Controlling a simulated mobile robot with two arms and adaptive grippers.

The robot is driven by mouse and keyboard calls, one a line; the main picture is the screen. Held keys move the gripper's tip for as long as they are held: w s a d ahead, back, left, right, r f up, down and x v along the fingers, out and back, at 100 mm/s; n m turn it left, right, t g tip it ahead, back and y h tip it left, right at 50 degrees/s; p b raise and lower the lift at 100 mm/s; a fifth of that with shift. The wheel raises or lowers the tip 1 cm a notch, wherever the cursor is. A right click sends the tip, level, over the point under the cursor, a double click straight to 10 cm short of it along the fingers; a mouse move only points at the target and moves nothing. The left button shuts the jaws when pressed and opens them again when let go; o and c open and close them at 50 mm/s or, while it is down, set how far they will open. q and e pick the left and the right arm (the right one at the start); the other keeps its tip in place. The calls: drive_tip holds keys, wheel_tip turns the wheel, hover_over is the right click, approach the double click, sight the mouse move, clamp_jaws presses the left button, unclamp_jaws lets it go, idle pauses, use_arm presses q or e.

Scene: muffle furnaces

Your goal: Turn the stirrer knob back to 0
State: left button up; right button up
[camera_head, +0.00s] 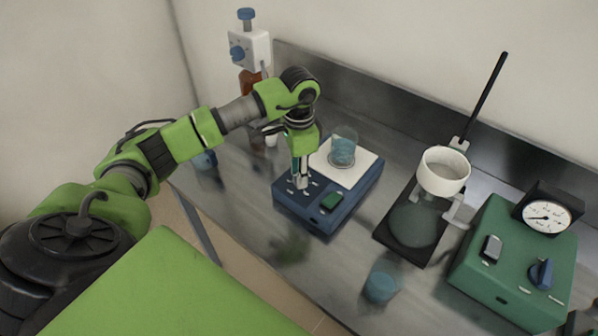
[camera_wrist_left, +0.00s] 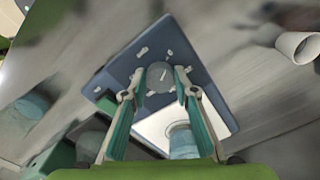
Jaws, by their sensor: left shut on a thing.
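The blue stirrer (camera_head: 328,212) stands on the steel bench in the middle of the head view, with a white top plate (camera_head: 350,172) and a beaker of blue liquid (camera_head: 343,152) on it. My left gripper (camera_head: 300,182) points down at the stirrer's front panel. In the left wrist view the round grey stirrer knob (camera_wrist_left: 160,77) lies between the two fingertips (camera_wrist_left: 160,88), and the gripper is shut on it. White marks ring the knob; I cannot read its setting. In the head view the gripper hides the knob. My right gripper is not in view.
A green switch (camera_head: 331,201) is on the panel right of the gripper. A bottle with a dispenser (camera_head: 250,50) stands behind. To the right are a ring stand with a white funnel (camera_head: 444,170), a beaker (camera_head: 380,284) and a green gauge box (camera_head: 510,262).

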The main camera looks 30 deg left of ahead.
use_arm(q)
drive_tip(key=o, duration=1.1)
wheel_tip(320, 180, up, 8)
drive_tip(key=shift+f, duration=0.15)
